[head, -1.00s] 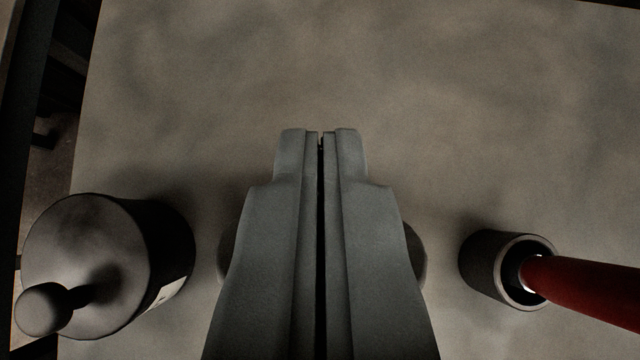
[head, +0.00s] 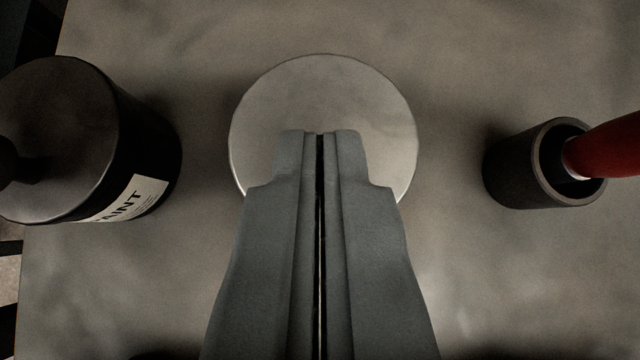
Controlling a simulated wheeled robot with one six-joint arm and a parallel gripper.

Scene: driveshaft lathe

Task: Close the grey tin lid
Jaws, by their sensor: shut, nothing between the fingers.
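A round grey metal disc, seen from above and likely the grey tin's lid (head: 325,85), lies at the centre of the head view. My gripper (head: 320,135) is shut and empty, its fingertips over the lower middle of the disc. I cannot tell whether the tips touch it. The gripper hides the disc's lower part, and the tin's side wall does not show, so I cannot tell how the lid sits.
A dark paint tin (head: 150,135) with a knobbed lid and a white label stands at the left. A dark cup (head: 515,170) holding a red-handled tool (head: 610,145) stands at the right. The tabletop (head: 460,50) behind the disc is clear.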

